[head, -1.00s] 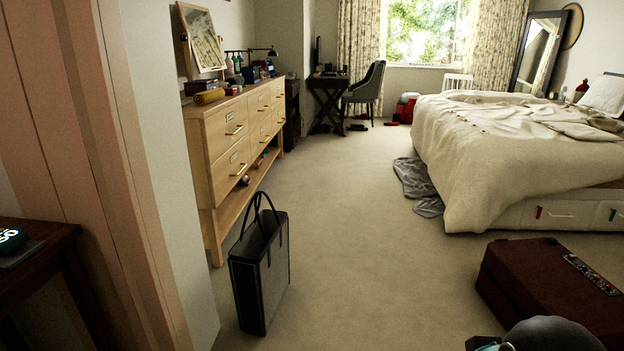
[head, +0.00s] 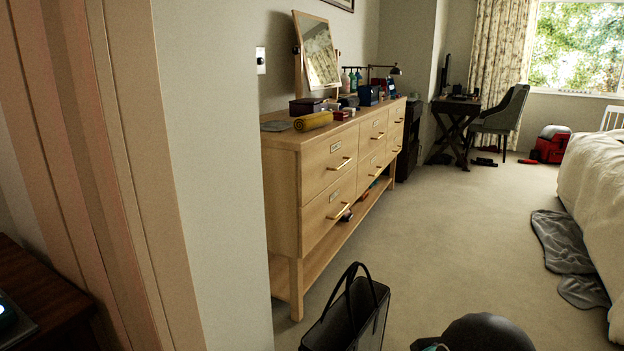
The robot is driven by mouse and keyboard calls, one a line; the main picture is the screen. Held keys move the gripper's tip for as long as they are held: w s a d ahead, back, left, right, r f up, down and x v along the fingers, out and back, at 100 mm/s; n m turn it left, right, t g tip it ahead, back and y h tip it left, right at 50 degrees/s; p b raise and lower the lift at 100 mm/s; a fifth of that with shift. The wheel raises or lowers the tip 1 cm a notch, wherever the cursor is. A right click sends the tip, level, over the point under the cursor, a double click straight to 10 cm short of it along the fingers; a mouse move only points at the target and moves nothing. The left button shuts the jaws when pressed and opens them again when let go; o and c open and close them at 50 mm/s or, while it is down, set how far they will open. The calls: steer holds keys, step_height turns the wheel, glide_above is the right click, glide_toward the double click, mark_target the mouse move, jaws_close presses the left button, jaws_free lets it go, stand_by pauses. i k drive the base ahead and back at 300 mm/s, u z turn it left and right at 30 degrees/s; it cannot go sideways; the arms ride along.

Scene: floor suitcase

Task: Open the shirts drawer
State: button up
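A light wooden dresser (head: 284,207) stands along the left wall beyond the door frame. It has several drawers in two rows, all looking shut, with bar handles and small label plates. The nearest upper drawer (head: 318,172) and the nearest lower drawer (head: 316,222) show most clearly. The labels are too small to read, so I cannot tell which is the shirts drawer. A dark rounded part of my arm shows at the bottom edge, right of centre. My gripper's fingers are not in view.
A black tote bag (head: 352,318) stands on the floor in front of the dresser's near end. The door frame (head: 130,180) and wall are close on the left. Grey cloth (head: 562,250) lies beside the bed (head: 598,190). Carpet (head: 470,240) between dresser and bed is clear.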

mark_target(318, 166)
steer(key=z, duration=0.55)
steer(key=k, duration=0.6)
steer(key=z, duration=0.95)
steer(key=i, duration=1.5)
steer(key=u, duration=0.55)
steer(key=i, duration=1.05)
steer(key=u, duration=1.35)
steer(key=i, duration=0.45)
steer(key=u, duration=0.4)
